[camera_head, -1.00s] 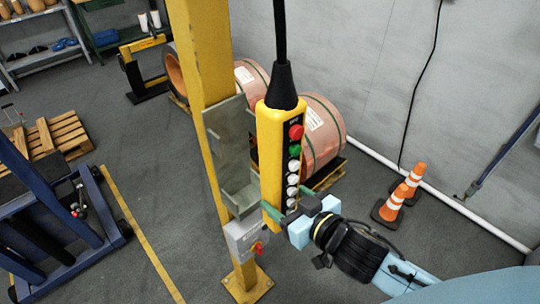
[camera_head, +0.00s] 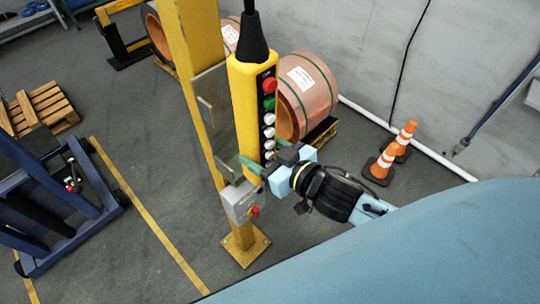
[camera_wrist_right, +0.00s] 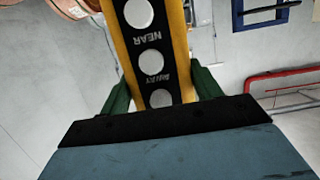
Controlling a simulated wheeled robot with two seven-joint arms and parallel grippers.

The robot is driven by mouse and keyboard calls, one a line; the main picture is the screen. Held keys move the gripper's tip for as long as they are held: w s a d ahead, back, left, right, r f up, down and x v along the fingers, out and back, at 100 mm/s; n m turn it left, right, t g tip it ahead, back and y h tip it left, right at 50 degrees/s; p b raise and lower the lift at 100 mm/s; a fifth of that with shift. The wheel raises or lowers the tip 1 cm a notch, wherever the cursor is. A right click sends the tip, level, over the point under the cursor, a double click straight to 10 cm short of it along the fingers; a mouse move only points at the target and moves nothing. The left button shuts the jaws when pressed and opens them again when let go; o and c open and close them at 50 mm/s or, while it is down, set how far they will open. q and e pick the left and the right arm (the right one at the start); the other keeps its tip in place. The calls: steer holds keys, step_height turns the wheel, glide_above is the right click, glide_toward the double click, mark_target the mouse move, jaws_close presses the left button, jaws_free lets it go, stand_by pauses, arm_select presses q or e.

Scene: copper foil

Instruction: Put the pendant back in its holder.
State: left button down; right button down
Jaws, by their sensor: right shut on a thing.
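The pendant (camera_head: 243,118) is a yellow control box with a red, a green and several white buttons. It hangs upright on a black cable. My right gripper (camera_head: 264,167) is shut on its lower end from the right; the right wrist view also shows the pendant (camera_wrist_right: 153,62) between the green fingers. The holder (camera_head: 207,98) is a grey metal bracket on the yellow post, just left of and behind the pendant. The pendant hides much of the holder, so I cannot tell whether they touch. My left gripper is not in view.
The yellow post (camera_head: 189,42) carries a grey switch box (camera_head: 239,199) below the holder. Copper coils (camera_head: 305,97) stand behind. A blue lift truck (camera_head: 75,222) stands left; the floor between is clear.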

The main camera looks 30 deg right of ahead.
steer(key=shift+r+b+x, duration=0.25)
steer(key=shift+b+x, duration=0.15)
steer(key=shift+x, duration=0.95)
steer(key=shift+r+b+x, duration=0.2)
steer(key=shift+b+x, duration=0.2)
steer(key=shift+x, duration=1)
steer(key=shift+r+b+x, duration=0.25)
steer(key=shift+b+x, duration=0.15)
steer(key=shift+x, duration=0.95)
steer(key=shift+w+f+b, duration=0.15)
steer(key=shift+f+b, duration=0.75)
steer(key=shift+f, duration=0.45)
steer(key=shift+c, duration=1.9)
jaws_free()
steer(key=shift+o, duration=0.7)
steer(key=shift+f, duration=0.25)
steer(key=b+v, duration=0.1)
steer(key=v, duration=1.2)
steer(key=shift+s, duration=0.3)
